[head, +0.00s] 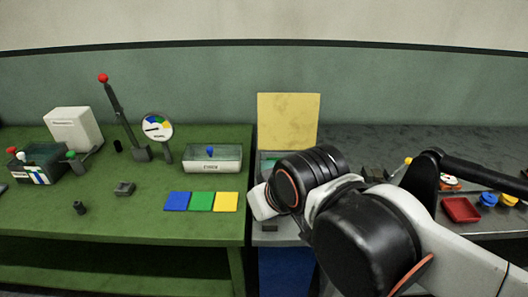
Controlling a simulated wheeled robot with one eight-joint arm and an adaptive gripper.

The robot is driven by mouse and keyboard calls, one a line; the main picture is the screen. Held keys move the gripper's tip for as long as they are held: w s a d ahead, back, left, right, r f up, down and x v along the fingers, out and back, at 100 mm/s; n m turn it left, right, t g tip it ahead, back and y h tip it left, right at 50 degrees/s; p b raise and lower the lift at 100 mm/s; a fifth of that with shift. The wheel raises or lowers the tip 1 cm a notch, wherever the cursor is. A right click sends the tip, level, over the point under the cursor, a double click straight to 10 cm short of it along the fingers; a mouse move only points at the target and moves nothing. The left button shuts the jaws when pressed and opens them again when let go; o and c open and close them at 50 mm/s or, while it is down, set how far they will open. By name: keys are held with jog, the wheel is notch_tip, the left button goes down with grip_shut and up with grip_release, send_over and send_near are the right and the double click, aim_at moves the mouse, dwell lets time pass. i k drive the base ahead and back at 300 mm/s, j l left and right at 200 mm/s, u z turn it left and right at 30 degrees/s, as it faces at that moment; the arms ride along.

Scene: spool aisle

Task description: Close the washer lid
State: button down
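The yellow lid (288,120) stands upright, raised at the back of a unit set between the green and grey benches; I take it to be the washer lid. Part of the unit's opening (267,161) shows below the lid, and a blue front panel (284,272) shows lower down. My arm, black and white, crosses in front of the unit and hides much of its top. The end of my arm points toward the left near the unit's front edge. My gripper's fingers cannot be made out, so whether it is open or shut is not clear.
The green bench (150,222) at left holds a red-knobbed lever (115,108), a dial (157,127), a clear box (212,158) and blue, green and yellow squares (201,202). A red tray (461,209) and small coloured parts lie on the grey bench at right.

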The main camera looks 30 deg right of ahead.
aim_at(286, 121)
jog(key=z, duration=0.75)
